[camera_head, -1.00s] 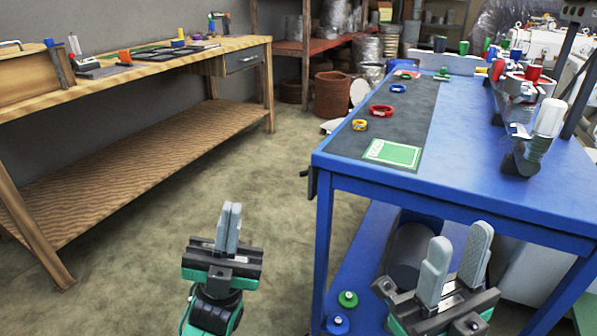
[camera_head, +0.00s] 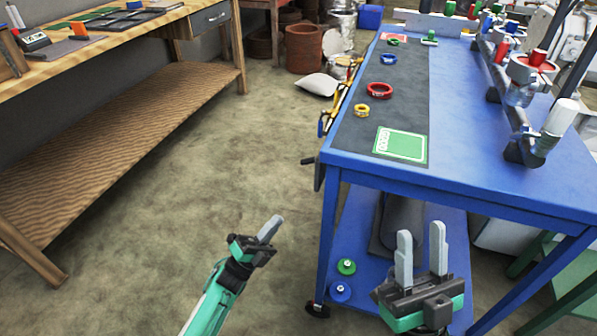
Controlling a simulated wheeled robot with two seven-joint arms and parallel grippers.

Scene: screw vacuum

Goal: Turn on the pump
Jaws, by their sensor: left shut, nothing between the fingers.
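On the lower shelf of the blue table stands a dark cylindrical body (camera_head: 403,222), which may be the pump. It is partly hidden by the tabletop and my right gripper. A green round button (camera_head: 346,267) and a blue round button (camera_head: 340,291) sit at the shelf's left side. My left gripper (camera_head: 271,228) is shut and empty, over the floor left of the table and apart from the buttons. My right gripper (camera_head: 421,240) is open and empty, its fingers upright in front of the table, right of the buttons.
The blue table (camera_head: 480,165) has a dark mat with a green card (camera_head: 400,144) and coloured rings. White-capped fittings (camera_head: 560,118) stand along its right side. A wooden workbench (camera_head: 120,115) is at the left.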

